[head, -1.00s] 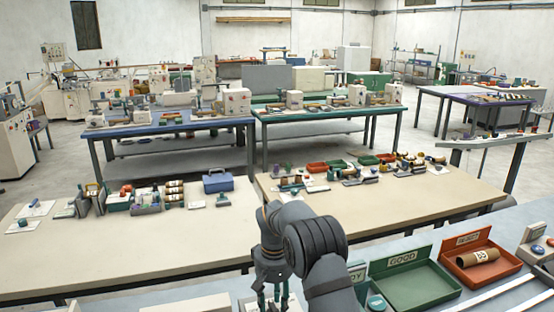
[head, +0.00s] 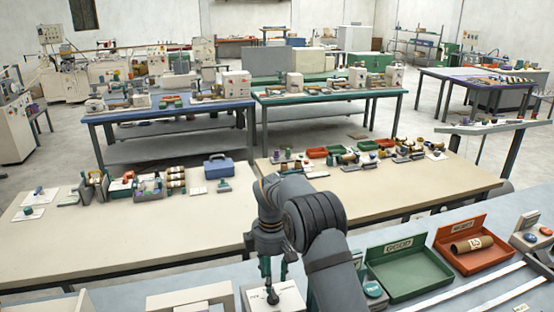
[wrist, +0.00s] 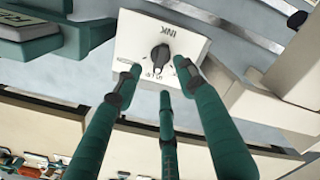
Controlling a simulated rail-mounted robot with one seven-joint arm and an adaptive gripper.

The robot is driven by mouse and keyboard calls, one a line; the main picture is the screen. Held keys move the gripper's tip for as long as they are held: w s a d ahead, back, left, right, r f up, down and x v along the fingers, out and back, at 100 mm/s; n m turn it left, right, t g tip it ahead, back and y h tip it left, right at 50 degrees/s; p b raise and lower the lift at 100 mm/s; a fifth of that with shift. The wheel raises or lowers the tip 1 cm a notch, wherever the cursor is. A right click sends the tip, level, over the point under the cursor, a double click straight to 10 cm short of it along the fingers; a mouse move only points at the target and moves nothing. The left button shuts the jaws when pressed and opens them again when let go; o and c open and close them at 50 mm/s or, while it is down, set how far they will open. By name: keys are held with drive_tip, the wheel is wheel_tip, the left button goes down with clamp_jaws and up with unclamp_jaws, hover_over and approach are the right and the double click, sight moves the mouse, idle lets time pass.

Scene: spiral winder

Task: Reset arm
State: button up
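My gripper (head: 277,274) hangs over the front grey-blue bench in the head view. In the wrist view its three green fingers (wrist: 160,85) are spread apart, with nothing between them. A white box marked INK (wrist: 185,42) with a black knob (wrist: 160,56) lies beyond the fingertips. The same white box (head: 292,295) and its knob (head: 272,295) show just below the fingers in the head view. I cannot tell whether any fingertip touches the box.
A green tray (head: 420,284) labelled GOOD stands right of my arm. Beside it is a red tray (head: 490,256) holding a brown tube (head: 472,244). A beige block (head: 190,297) stands left of the white box. Cream tables (head: 120,240) with small parts lie beyond.

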wheel_tip(320, 180, up, 5)
drive_tip(key=shift+f, duration=0.2)
drive_tip(key=shift+a+f, duration=0.1)
